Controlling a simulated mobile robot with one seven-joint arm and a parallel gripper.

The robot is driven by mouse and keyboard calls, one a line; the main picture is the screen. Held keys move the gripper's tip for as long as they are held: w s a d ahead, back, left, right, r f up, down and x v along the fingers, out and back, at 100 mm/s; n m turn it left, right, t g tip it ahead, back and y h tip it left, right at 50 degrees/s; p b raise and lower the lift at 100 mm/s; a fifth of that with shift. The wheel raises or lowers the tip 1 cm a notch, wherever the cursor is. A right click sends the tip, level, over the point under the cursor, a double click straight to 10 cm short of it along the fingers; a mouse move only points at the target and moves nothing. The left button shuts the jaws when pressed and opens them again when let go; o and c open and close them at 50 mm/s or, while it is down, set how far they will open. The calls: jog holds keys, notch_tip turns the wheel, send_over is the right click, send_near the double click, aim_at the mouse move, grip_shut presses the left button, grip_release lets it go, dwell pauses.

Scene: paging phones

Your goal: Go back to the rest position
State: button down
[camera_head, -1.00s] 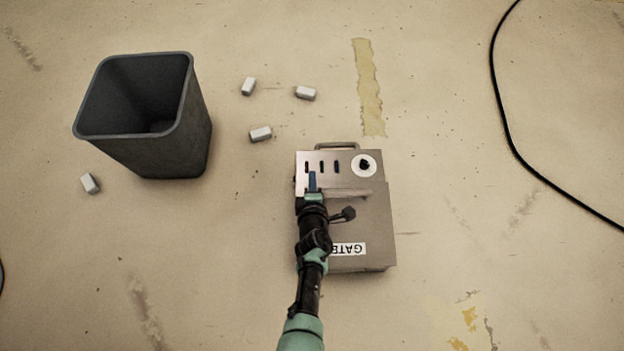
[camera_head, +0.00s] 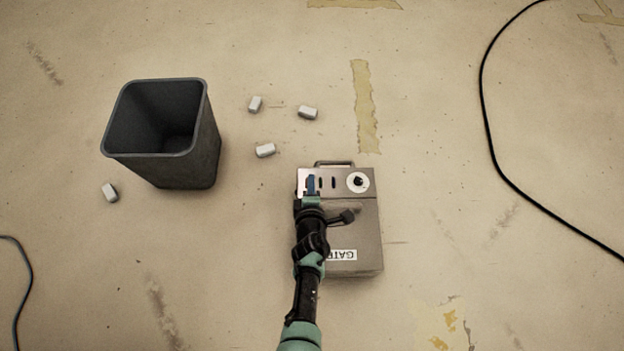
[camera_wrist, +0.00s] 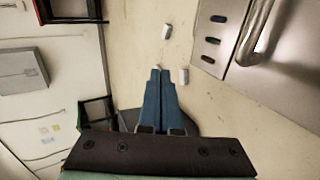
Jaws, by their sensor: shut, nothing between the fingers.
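My gripper (camera_head: 311,186) is over the upper left part of a grey metal box (camera_head: 362,222) labelled GATE. From the head camera I cannot tell its height above the box or whether it touches. In the wrist view the blue fingers of my gripper (camera_wrist: 161,75) are together with nothing between them. The box's panel (camera_wrist: 228,62) shows at the upper right there, apart from the fingertips, with several dark slots and a metal handle. In the head view the panel has a white round dial (camera_head: 358,182) with a black centre. My arm hides the box's left side.
A dark open bin (camera_head: 190,165) stands at the left. Several small white blocks, such as one near the box (camera_head: 265,150), lie on the floor. A black cable (camera_head: 487,125) curves along the right.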

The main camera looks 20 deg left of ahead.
jog(key=shift+s+r+p, duration=0.1)
jog(key=shift+r+p, duration=0.3)
jog(key=shift+r, duration=0.45)
